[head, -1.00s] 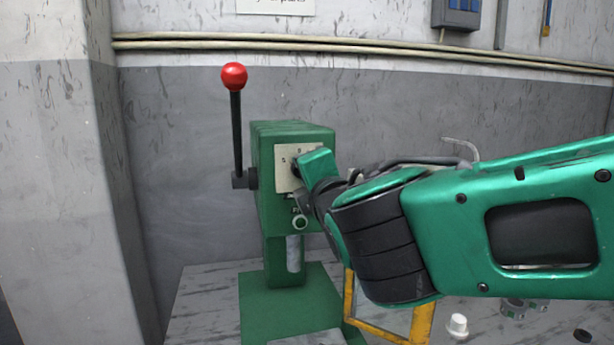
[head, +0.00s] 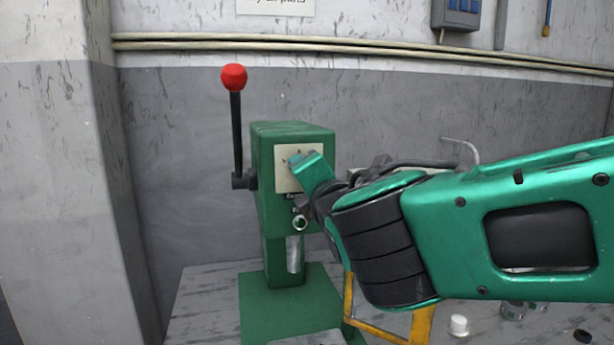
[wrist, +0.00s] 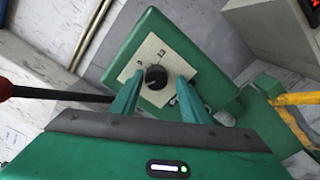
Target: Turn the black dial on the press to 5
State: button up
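The green press (head: 285,133) stands on the table with a pale dial plate (head: 284,181) on its front. The black dial (wrist: 155,77) shows in the wrist view in the middle of the plate (wrist: 151,55); in the head view my gripper hides it. My gripper (wrist: 159,77) is open, with one finger on each side of the dial. A small gap seems to show between dial and fingers; I cannot tell whether either touches. The plate's marks are too small to read surely, and I cannot tell the dial's setting.
The press's lever with a red knob (head: 233,78) rises at its left. A yellow frame (head: 375,330) stands beside the press under my arm. A small white part (head: 458,325) and other small parts lie on the table (head: 205,290) to the right.

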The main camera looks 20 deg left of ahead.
jog(key=shift+r, duration=0.15)
jog(key=v, duration=1)
jog(key=shift+s, duration=0.25)
jog(key=shift+d, duration=0.15)
